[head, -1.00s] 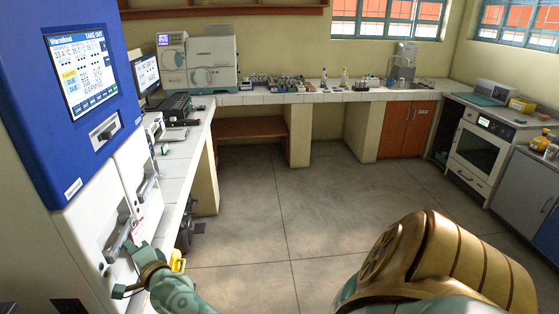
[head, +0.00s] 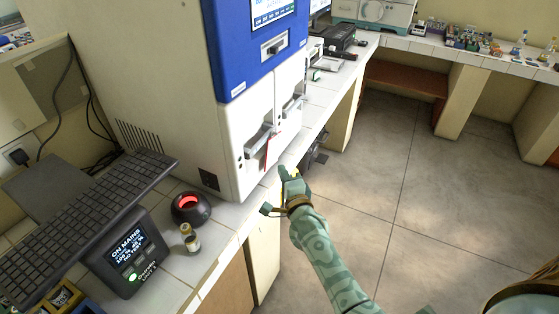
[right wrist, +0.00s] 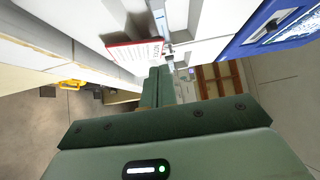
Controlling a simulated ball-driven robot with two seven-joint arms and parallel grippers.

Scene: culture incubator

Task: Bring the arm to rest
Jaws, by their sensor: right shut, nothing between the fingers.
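My right arm comes up from the lower right in the head view. Its gripper (head: 284,176) is shut and empty, held just in front of the white lower doors of the blue-and-white incubator (head: 262,108). The fingertips are close below a door handle (head: 258,142) and a red-edged tag (head: 271,152); they look apart from both. In the right wrist view the closed fingers (right wrist: 161,86) point toward the cabinet front, with the tag (right wrist: 135,50) to their upper left. Nothing is between the fingers. My left gripper is not in view.
The tiled bench (head: 205,240) holds a keyboard (head: 85,225), a small display unit (head: 127,255), a black device with a red light (head: 190,207) and small vials (head: 190,238). Its edge runs beside my forearm. Open floor (head: 400,200) lies to the right.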

